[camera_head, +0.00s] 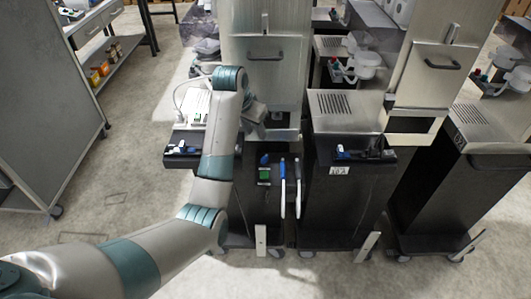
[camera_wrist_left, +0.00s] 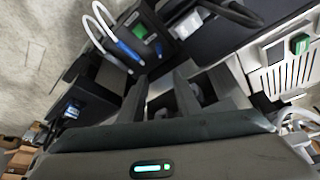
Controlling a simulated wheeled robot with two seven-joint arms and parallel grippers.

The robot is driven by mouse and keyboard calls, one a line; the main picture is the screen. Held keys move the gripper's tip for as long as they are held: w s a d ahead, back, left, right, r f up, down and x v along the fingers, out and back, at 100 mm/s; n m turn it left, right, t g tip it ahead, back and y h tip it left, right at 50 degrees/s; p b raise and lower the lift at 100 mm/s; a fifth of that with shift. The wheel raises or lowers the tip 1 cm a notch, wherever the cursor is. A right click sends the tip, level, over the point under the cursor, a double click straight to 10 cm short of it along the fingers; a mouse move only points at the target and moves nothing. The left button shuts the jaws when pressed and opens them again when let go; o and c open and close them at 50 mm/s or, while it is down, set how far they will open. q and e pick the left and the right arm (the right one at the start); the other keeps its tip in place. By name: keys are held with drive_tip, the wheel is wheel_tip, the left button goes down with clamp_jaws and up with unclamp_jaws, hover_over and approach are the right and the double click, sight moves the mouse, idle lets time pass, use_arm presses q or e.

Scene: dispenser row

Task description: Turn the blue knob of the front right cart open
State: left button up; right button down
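Dark carts with steel upper panels stand in a row in the head view. The middle cart (camera_head: 335,205) bears a white number label, with a small blue part (camera_head: 341,153) on its front shelf. The rightmost cart (camera_head: 450,185) shows no clear blue knob. The left cart's front has a small blue knob (camera_head: 264,160) above a green display (camera_head: 264,175). My left gripper (camera_head: 256,120) is over this left cart, partly hidden by my arm. In the left wrist view its dark fingers (camera_wrist_left: 190,95) look apart, with no held object clear between them. My right gripper is not in view.
White and blue upright handles (camera_head: 290,188) stick out at the left cart's front, near the blue knob. A black tray (camera_head: 182,155) juts out left of my forearm. A grey cabinet (camera_head: 50,100) stands at far left. Open floor (camera_head: 120,190) lies between them.

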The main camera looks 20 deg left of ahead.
sight(266, 156)
use_arm(q)
drive_tip(key=p+x, duration=0.2)
drive_tip(key=x, duration=1.3)
drive_tip(key=shift+s+p, duration=0.1)
drive_tip(key=shift+p, duration=0.25)
drive_tip(key=shift+x, duration=1.25)
clamp_jaws()
